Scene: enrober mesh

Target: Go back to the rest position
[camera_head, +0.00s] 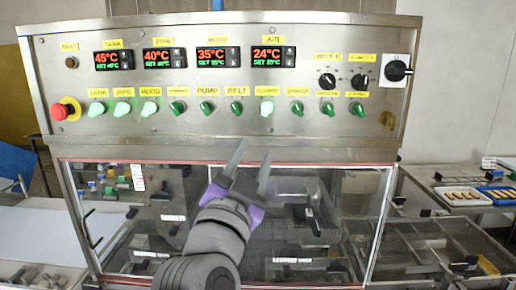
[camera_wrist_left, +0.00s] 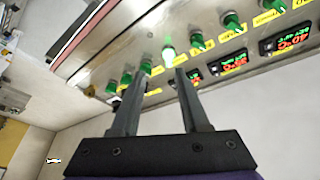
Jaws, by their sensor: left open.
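My left gripper (camera_head: 250,160) is up in front of the machine, just below the control panel (camera_head: 222,130). Its two fingers are apart with nothing between them. In the left wrist view my left gripper (camera_wrist_left: 152,90) also shows its fingers spread and empty, pointing toward the row of green knobs (camera_wrist_left: 198,42). I cannot tell from these views how far the fingertips are from the panel face. My right gripper is not in view.
The panel has temperature displays (camera_head: 164,57), a red emergency stop button (camera_head: 66,109) and a black rotary switch (camera_head: 397,70). Below it is a clear window (camera_head: 150,235). Trays of bars (camera_head: 461,196) stand at the right. A pale flat surface (camera_head: 35,235) lies at the left.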

